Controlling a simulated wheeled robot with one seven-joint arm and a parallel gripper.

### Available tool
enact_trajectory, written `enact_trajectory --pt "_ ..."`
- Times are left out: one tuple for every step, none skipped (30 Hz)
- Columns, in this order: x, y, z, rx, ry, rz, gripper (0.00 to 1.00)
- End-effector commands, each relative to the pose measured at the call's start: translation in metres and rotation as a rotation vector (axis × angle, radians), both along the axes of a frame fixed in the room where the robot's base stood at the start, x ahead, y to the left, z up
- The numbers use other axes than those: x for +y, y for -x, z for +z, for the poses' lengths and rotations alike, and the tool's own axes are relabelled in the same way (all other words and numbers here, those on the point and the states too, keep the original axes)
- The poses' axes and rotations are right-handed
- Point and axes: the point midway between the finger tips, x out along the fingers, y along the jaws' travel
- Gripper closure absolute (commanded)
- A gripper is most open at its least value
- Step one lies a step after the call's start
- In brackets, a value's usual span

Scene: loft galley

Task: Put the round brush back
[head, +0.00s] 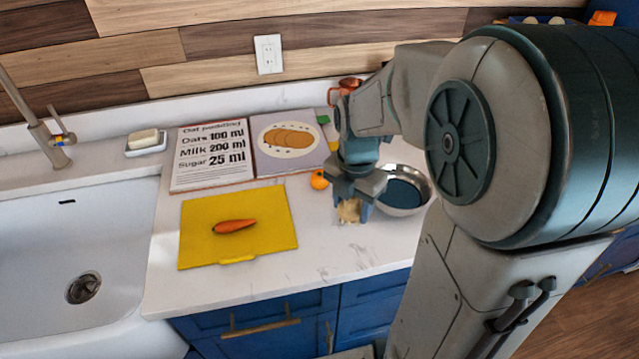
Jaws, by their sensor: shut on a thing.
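My gripper (354,203) points down over the counter between the yellow cutting board and the metal bowl. It is shut on a small pale beige thing, which I take to be the round brush (348,213). The fingers and hand hide its upper part. I cannot tell whether its underside touches the counter.
A metal bowl (421,205) with dark contents stands close right of my gripper. An orange fruit (319,179) lies just behind left. The yellow board (195,238) bears a carrot (234,227). An open recipe book (210,178), soap dish (146,149) and sink (30,240) are further left.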

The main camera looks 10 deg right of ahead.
Motion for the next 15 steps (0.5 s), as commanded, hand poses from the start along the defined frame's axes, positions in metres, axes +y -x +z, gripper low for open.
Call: enact_trajectory --pt "0.006 -0.008 -0.006 0.005 -0.003 0.004 0.73" --pt "0.009 -0.013 -0.009 0.003 -0.001 0.003 0.73" --pt "0.013 -0.018 -0.013 0.003 -0.002 0.004 0.73" --pt "0.016 -0.022 -0.016 0.004 -0.002 0.003 0.73" --pt "0.019 -0.026 -0.019 0.003 -0.003 0.004 0.73" --pt "0.021 -0.031 -0.022 0.002 -0.001 0.003 0.73" --pt "0.023 -0.034 -0.024 0.001 -0.002 0.003 0.73" --pt "0.025 -0.036 -0.026 0.001 -0.002 0.002 0.73" --pt "0.027 -0.038 -0.028 0.002 -0.001 0.001 0.73" --pt "0.028 -0.040 -0.029 0.001 -0.002 0.001 0.73" --pt "0.028 -0.041 -0.030 0.001 -0.001 0.001 0.73" --pt "0.029 -0.042 -0.031 0.000 0.000 0.000 0.73" --pt "0.029 -0.043 -0.032 0.000 0.000 0.000 0.73" --pt "0.029 -0.043 -0.035 0.001 -0.001 0.000 0.73" --pt "0.029 -0.043 -0.040 0.004 0.000 -0.001 0.73"
